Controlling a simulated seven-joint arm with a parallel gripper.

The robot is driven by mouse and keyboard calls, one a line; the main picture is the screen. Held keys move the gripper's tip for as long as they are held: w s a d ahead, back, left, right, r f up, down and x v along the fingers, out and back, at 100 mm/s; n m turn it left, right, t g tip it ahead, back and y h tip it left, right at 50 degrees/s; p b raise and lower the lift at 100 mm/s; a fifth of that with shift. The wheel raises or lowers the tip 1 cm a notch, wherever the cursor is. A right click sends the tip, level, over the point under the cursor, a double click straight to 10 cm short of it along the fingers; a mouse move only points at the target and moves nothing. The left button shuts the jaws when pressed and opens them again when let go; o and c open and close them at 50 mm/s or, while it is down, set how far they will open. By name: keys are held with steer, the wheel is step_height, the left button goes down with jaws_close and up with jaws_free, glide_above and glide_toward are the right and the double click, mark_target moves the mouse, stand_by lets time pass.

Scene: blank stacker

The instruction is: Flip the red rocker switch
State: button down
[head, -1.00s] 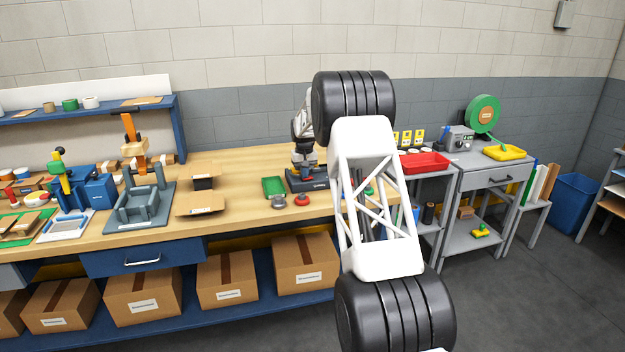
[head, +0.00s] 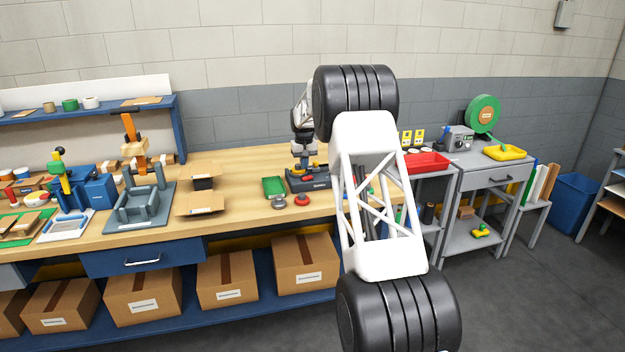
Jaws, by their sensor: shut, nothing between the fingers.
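A small dark grey box (head: 308,186) with a pale label on its front stands on the wooden bench. A small red part (head: 308,178) shows on its top and looks like the red rocker switch. Its tilt is too small to tell. My gripper (head: 305,164) is shut and empty, pointing down just above and behind the red part. I cannot tell whether it touches the box. My own white and black arm link hides the bench to the right of the box.
A green tray (head: 273,187), a grey round piece (head: 278,201) and a red round button (head: 302,200) lie left and in front of the box. An open cardboard box (head: 202,200) stands further left. Bare bench (head: 240,215) lies between them.

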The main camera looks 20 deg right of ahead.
steer(key=shift+r, duration=1.45)
steer(key=shift+r, duration=0.1)
steer(key=shift+s+r, duration=0.15)
steer(key=shift+s, duration=0.05)
steer(key=s+a+r, duration=0.2)
steer(key=s+r, duration=0.4)
steer(key=s, duration=0.6)
steer(key=s+a+r+t, duration=0.1)
steer(key=s+a+r, duration=0.1)
steer(key=s+r, duration=0.7)
steer(key=s+a+r, duration=0.3)
steer(key=s+r, duration=0.1)
steer(key=s, duration=1)
steer(key=s+a+t, duration=0.1)
steer(key=s+a, duration=0.1)
steer(key=s, duration=2)
steer(key=s+f, duration=0.4)
steer(key=s, duration=0.6)
steer(key=s+a+f, duration=0.1)
steer(key=s+f, duration=0.3)
steer(key=s, duration=0.7)
steer(key=shift+s+a+f+t, duration=0.2)
steer(key=shift+f+t, duration=0.1)
steer(key=shift+f, duration=0.05)
